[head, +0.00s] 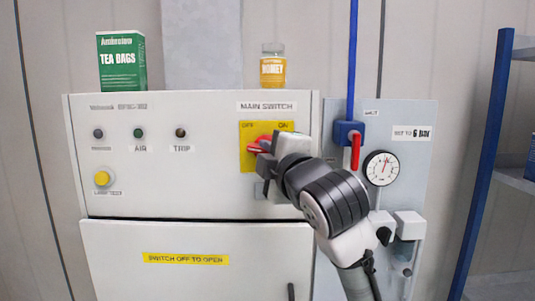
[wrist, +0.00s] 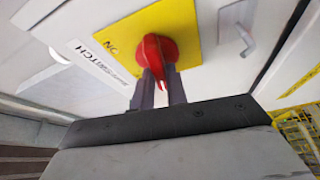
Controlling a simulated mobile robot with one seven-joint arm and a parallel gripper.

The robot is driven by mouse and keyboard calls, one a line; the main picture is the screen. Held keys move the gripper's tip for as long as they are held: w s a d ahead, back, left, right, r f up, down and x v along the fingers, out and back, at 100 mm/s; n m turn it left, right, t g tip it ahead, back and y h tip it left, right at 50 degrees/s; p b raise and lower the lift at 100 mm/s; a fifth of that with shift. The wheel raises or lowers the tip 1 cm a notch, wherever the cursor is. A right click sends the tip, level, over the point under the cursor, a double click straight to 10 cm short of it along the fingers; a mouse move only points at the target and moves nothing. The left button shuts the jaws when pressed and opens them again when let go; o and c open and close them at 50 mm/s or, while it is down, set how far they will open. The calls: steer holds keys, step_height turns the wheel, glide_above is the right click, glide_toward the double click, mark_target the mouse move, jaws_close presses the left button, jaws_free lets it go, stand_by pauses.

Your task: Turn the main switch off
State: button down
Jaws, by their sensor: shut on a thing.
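The main switch is a red rotary knob on a yellow plate (head: 247,162) marked OFF at left and ON at right. In the head view, part of the red knob (head: 257,146) shows left of my gripper (head: 270,147), which hides the rest. In the wrist view, my gripper's two dark fingers (wrist: 160,90) stand on either side of the red knob's handle (wrist: 153,48) and are shut on it. The word ON shows at the plate's left edge there. The handle's exact angle is hard to tell in the head view.
The switch sits on a grey cabinet (head: 180,195) with a lower door labelled "SWITCH OFF TO OPEN" (head: 186,259). A green tea box (head: 122,62) and a honey jar (head: 272,70) stand on top. At right are a red-handled valve (head: 355,150) and a gauge (head: 381,168), close to my arm.

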steer(key=shift+n+g, duration=0.4)
steer(key=shift+n, duration=0.5)
steer(key=c, duration=1.4)
jaws_free()
steer(key=shift+s, duration=0.15)
steer(key=b+v, duration=0.4)
steer(key=v, duration=0.9)
steer(key=shift+s, duration=0.3)
steer(key=shift+d, duration=0.1)
